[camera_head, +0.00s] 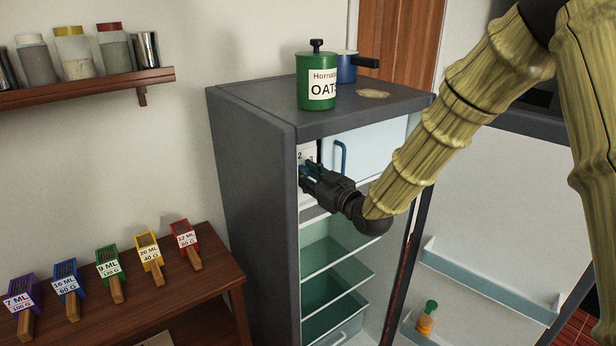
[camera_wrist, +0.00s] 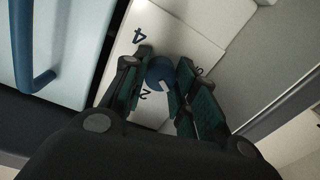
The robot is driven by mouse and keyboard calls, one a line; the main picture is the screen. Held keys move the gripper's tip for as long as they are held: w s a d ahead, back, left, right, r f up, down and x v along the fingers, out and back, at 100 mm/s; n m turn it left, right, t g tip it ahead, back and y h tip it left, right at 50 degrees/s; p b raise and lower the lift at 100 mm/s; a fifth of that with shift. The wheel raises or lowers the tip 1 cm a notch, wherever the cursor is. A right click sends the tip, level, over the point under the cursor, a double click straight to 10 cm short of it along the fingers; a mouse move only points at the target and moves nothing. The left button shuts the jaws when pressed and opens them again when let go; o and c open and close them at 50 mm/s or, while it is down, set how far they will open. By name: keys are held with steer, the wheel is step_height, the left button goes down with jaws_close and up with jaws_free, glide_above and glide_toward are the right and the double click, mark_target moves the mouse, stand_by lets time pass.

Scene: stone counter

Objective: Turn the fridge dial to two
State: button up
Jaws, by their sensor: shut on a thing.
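The fridge dial (camera_wrist: 160,70) is a round blue knob on a white panel (camera_wrist: 190,22) inside the open grey fridge (camera_head: 250,190). A pale mark on it lies toward its lower edge in the wrist view. I cannot tell exactly which numeral the mark meets. My gripper (camera_head: 307,176) reaches into the fridge's upper left; in the wrist view its green-padded fingers (camera_wrist: 163,72) are shut on the dial from both sides.
A blue handle (camera_head: 341,158) on a pale inner door is just right of my gripper. Glass shelves (camera_head: 335,255) lie below. The fridge door (camera_head: 490,220) stands open at right. A green oats canister (camera_head: 316,80) and blue pot (camera_head: 347,68) stand on top.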

steer(key=m+b, duration=0.4)
steer(key=m, duration=0.2)
steer(key=m+b, duration=0.5)
steer(key=m, duration=0.1)
steer(key=shift+w+d+f, duration=0.1)
steer(key=shift+f, duration=0.1)
steer(key=m+b, duration=0.5)
steer(key=m, duration=0.1)
steer(key=shift+m+t, duration=0.3)
steer(key=m+b, duration=0.4)
steer(key=m, duration=0.1)
steer(key=shift+r, duration=0.1)
steer(key=shift+m, duration=0.3)
steer(key=o, duration=1.1)
steer(key=shift+c, duration=0.2)
